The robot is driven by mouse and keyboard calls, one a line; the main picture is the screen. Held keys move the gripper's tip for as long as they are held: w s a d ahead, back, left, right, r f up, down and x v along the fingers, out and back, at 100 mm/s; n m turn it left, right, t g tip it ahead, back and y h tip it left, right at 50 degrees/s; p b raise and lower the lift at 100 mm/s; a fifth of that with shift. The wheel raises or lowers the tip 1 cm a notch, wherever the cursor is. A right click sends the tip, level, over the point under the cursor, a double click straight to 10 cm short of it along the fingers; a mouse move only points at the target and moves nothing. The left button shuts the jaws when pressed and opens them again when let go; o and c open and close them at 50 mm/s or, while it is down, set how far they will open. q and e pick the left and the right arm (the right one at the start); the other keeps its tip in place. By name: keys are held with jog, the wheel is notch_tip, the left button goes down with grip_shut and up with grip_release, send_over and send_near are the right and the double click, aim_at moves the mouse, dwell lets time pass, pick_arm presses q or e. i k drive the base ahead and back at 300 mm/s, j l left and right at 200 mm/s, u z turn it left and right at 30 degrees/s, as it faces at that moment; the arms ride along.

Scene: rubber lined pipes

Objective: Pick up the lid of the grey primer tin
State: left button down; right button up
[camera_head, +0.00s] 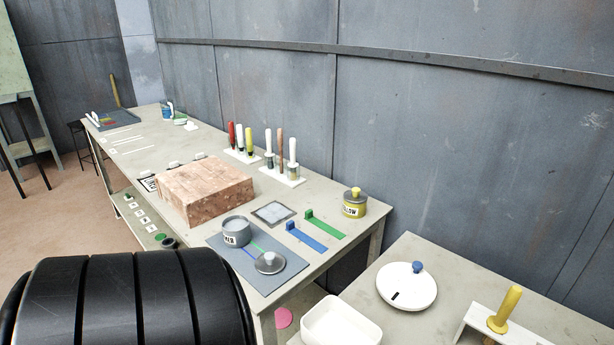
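The grey primer tin (236,232) stands upright and open on a blue-grey mat (285,280) near the front end of the long bench. Only the end of its label, "MER", can be read. A round grey lid with a small knob (270,263) lies flat on the mat, to the right of and nearer than the tin, apart from it. A blue and a green strip show on the mat between them. Neither of my grippers can be made out in this view.
A brick-coloured block (205,190) stands behind the tin. Blue (308,238) and green (325,223) brackets and a lidded yellow tin (354,203) are to the right. A side table holds a white round lid (406,287) and white tray (341,322). Something large and black hides the lower left.

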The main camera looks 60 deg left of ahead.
aim_at(270, 263)
jog(key=u, duration=2.5)
